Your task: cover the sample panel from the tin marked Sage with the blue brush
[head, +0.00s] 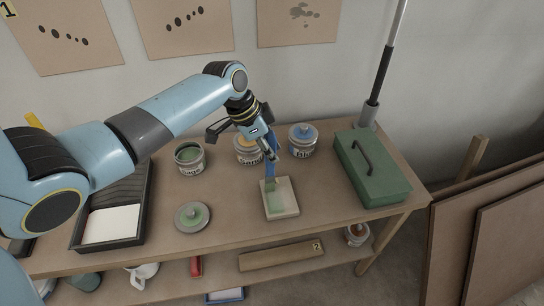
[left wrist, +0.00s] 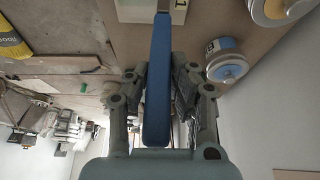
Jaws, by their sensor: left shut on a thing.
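My left gripper (head: 266,143) is shut on the blue brush (head: 270,172) above the bench. The brush points down, its lower end at the sample panel (head: 288,207); I cannot tell whether it touches. The panel is a small pale board with green paint over part of its face and pale areas at the right and front. In the left wrist view the brush's blue handle (left wrist: 158,85) lies between the fingers. My right gripper is not in view.
A green toolbox (head: 372,170) is at right, a black paint tray (head: 134,225) at left. Bare bench lies in front.

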